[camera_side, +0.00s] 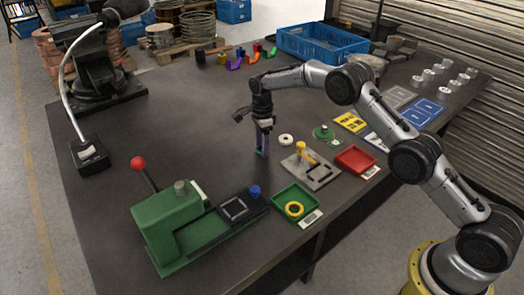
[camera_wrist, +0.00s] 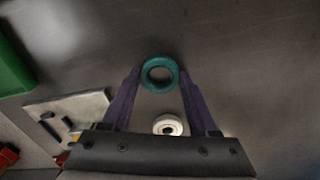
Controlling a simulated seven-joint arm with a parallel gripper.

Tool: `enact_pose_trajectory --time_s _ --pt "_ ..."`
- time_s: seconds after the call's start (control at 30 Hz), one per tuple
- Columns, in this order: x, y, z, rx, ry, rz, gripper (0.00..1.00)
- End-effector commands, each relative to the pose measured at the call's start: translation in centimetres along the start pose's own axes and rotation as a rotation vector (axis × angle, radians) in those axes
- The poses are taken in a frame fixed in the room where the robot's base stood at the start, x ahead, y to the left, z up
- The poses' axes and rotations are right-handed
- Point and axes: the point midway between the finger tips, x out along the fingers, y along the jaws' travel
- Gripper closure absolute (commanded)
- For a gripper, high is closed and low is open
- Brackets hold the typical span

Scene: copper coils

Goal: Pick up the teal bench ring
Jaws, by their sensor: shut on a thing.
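The teal bench ring (camera_wrist: 160,62) is between the two purple fingers of my gripper (camera_wrist: 160,84) in the wrist view, with a fingertip against each side of it. My gripper is shut on it. In the side view my gripper (camera_side: 262,153) points down low over the dark bench top, and a bit of teal shows at its fingertips. I cannot tell whether the ring is touching the bench or just above it.
A white ring (camera_side: 286,140) lies close to the right of my gripper. A grey fixture plate (camera_side: 322,176), a green tray (camera_side: 278,205) with a yellow ring and a red tray (camera_side: 345,158) stand to the right. A green press (camera_side: 175,232) is at the front left. The bench left of my gripper is clear.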

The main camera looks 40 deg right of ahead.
Motion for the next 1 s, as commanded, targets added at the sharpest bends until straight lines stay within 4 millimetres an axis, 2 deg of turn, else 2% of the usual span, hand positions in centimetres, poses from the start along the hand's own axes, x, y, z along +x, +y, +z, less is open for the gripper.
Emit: enact_pose_trajectory --time_s 0.3,0.47,0.67,0.77,1.0 --pt "-0.2 -0.1 0.0 0.0 -0.001 -0.003 1.0" --pt "-1.1 -0.1 0.0 0.0 -0.002 -0.005 1.0" --pt "-3.7 0.1 0.0 0.0 -0.001 -0.004 1.0" --pt "-5.0 1.3 -0.4 0.0 -0.001 -0.003 1.0" --pt "-9.6 4.9 -1.6 0.0 -0.001 -0.004 1.0"
